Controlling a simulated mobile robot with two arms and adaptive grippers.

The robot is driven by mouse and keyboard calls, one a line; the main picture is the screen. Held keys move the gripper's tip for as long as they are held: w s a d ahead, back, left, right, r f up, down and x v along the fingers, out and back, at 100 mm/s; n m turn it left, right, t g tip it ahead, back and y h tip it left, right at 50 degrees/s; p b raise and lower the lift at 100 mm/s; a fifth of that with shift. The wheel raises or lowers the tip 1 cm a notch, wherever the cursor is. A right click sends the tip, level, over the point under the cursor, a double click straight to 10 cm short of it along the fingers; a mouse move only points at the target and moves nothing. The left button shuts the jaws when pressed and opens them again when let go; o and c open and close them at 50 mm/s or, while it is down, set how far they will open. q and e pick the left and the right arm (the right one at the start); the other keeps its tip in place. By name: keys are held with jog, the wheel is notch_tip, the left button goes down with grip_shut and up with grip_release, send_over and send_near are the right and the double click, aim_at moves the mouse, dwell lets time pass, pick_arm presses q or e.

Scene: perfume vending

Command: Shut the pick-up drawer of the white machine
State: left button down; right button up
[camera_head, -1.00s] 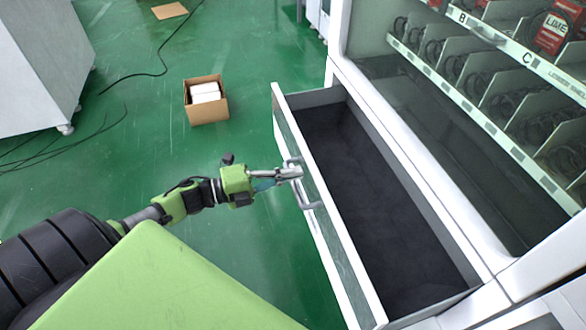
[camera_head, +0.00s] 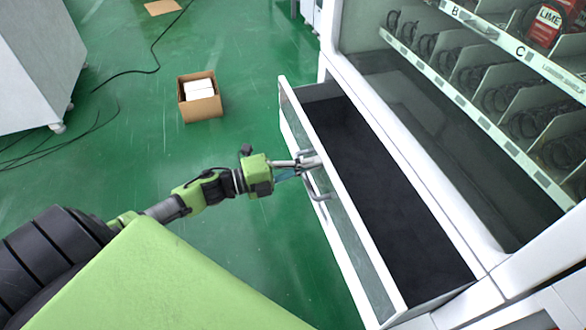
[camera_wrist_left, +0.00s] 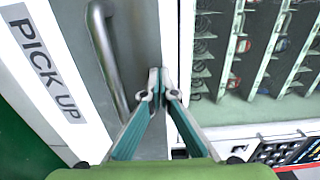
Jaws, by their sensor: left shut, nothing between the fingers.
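The white machine (camera_head: 425,185) stands at the right in the head view. Its pick-up drawer (camera_head: 350,225) is pulled part way out, and its dark inside is empty. The drawer's grey bar handle (camera_head: 318,185) is on the front panel. My left gripper (camera_head: 312,160) is shut and empty, with its fingertips at the drawer front by the handle. In the left wrist view the fingertips (camera_wrist_left: 160,80) are together beside the handle (camera_wrist_left: 107,60), not around it. The words PICK UP (camera_wrist_left: 45,70) show on the drawer's white edge. My right gripper is not in view.
Behind the glass are shelves (camera_head: 490,85) with coils and a red item (camera_head: 545,22). An open cardboard box (camera_head: 200,100) stands on the green floor, and black cables lie at the left. A white cabinet (camera_head: 38,65) stands at the upper left.

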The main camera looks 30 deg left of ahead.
pick_arm(q)
jog(key=b+x, duration=0.1)
jog(key=x, duration=1.2)
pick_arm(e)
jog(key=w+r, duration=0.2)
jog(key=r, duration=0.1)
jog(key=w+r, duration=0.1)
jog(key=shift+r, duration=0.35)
